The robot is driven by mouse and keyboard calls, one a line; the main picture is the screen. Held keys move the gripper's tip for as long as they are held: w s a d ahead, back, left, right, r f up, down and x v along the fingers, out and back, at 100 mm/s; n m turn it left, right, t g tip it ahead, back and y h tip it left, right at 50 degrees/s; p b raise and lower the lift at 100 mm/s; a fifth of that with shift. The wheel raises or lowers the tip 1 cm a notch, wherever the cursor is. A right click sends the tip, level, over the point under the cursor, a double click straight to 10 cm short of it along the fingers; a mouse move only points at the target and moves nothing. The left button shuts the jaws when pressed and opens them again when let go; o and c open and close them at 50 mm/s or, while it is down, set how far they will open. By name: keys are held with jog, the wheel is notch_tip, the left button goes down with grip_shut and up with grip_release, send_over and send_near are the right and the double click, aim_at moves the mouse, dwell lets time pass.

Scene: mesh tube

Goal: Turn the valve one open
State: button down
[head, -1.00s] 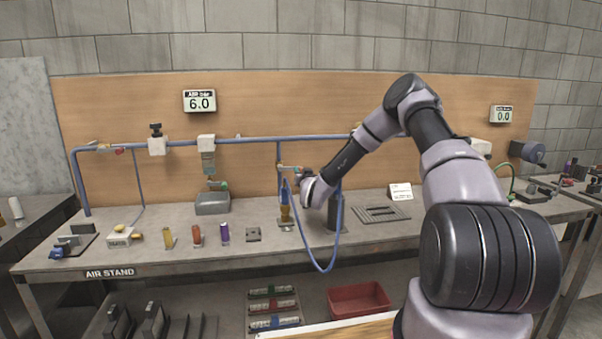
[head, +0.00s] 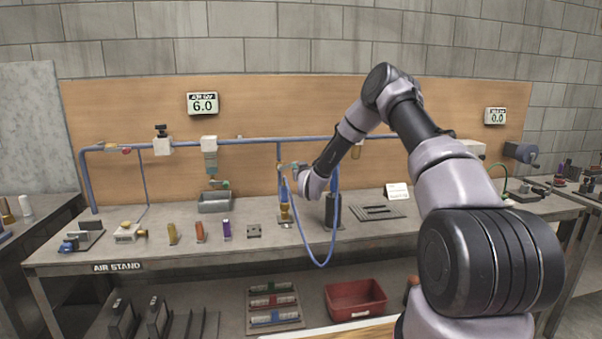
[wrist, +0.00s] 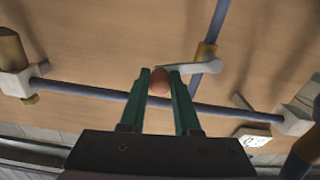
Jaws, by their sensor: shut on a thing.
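In the wrist view, a valve with a brass body (wrist: 206,52) sits on a blue pipe coming off the main blue line. Its grey lever (wrist: 203,68) points left, across the pipe, and ends at a reddish round grip (wrist: 160,82). My gripper (wrist: 160,72) has its two green fingers on either side of this grip and is shut on it. In the head view, my gripper (head: 297,171) is at the drop pipe left of the arm, and the valve is small and partly hidden there. I cannot read a number on the valve.
A blue hose (head: 322,264) loops down below my gripper beside an amber-and-blue filter (head: 284,205). A pressure display (head: 202,103) reads 6.0; another (head: 495,115) reads 0.0. Several small parts lie on the bench (head: 150,258). A red bin (head: 356,299) stands on the shelf below.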

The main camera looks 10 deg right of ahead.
jog(key=r+n, duration=0.1)
jog(key=a+r+n, duration=0.1)
jog(key=shift+n, duration=0.4)
jog(key=a+r+n, duration=0.3)
jog(key=a+n, duration=0.3)
jog(key=n, duration=0.5)
jog(key=shift+r+n, duration=0.2)
jog(key=shift+n, duration=0.2)
jog(key=shift+a, duration=0.15)
jog(key=c, duration=0.6)
grip_release()
jog(key=shift+s, duration=0.1)
jog(key=s, duration=1)
jog(key=shift+s, duration=0.3)
